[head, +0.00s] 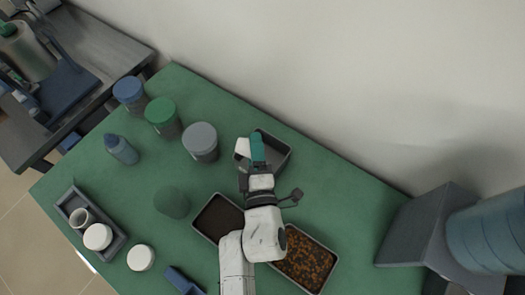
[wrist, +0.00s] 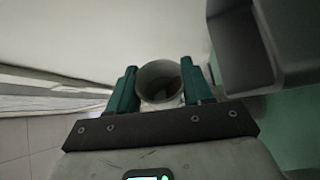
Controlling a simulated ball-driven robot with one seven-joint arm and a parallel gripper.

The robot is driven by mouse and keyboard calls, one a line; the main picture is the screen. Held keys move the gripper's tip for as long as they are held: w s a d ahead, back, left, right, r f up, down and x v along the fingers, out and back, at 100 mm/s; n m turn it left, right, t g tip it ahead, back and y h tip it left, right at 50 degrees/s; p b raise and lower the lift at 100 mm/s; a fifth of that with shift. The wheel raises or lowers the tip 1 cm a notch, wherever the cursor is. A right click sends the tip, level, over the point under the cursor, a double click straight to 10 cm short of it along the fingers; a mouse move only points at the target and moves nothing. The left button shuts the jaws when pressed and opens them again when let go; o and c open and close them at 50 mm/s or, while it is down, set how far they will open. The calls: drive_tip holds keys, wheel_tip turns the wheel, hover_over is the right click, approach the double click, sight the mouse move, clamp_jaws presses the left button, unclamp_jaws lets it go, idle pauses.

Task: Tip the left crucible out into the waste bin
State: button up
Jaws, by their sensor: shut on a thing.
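My gripper (head: 255,150) is shut on a small white crucible (head: 242,147). In the wrist view, the crucible (wrist: 159,82) sits between the two green fingers, with its round mouth towards the camera and something dark brown inside. A grey open bin (head: 288,162) stands on the table right beside the gripper in the head view. The bin (wrist: 232,55) also shows at the upper right of the wrist view, to the right of the crucible. The gripper and crucible partly hide the bin in the head view. I cannot tell the crucible's exact tilt.
A tray of dark matter (head: 217,217) and a tray of orange-brown bits (head: 304,262) lie near my arm. Blue (head: 130,92), green (head: 162,115) and grey (head: 201,140) jars stand left. A rack (head: 112,252) holds white pieces at far left. A grey block (head: 425,225) stands right.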

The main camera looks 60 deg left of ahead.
drive_tip(key=shift+w+d+m+y+b, duration=0.1)
drive_tip(key=shift+m+y+b, duration=0.2)
drive_tip(key=shift+m+b, duration=0.55)
idle(0.3)
drive_tip(key=shift+w+a+f+b, duration=0.15)
drive_tip(key=shift+w+a+b, duration=0.15)
drive_tip(key=shift+a+b, duration=0.15)
drive_tip(key=shift+w, duration=0.1)
drive_tip(key=shift+r, duration=0.2)
drive_tip(key=shift+s+r+n+p, duration=0.2)
drive_tip(key=shift+n+p, duration=0.45)
drive_tip(key=shift+p, duration=0.4)
drive_tip(key=shift+s+d+f+n+h+p, duration=0.1)
drive_tip(key=shift+s+n+h+p, duration=0.15)
drive_tip(key=shift+n+p, duration=0.25)
drive_tip(key=shift+s+d+n+h+p, duration=0.1)
drive_tip(key=shift+s+n+h+p, duration=0.05)
drive_tip(key=shift+n+h+p, duration=0.3)
drive_tip(key=shift+s+f+n, duration=0.1)
drive_tip(key=shift+f+n, duration=0.15)
drive_tip(key=shift+n, duration=0.2)
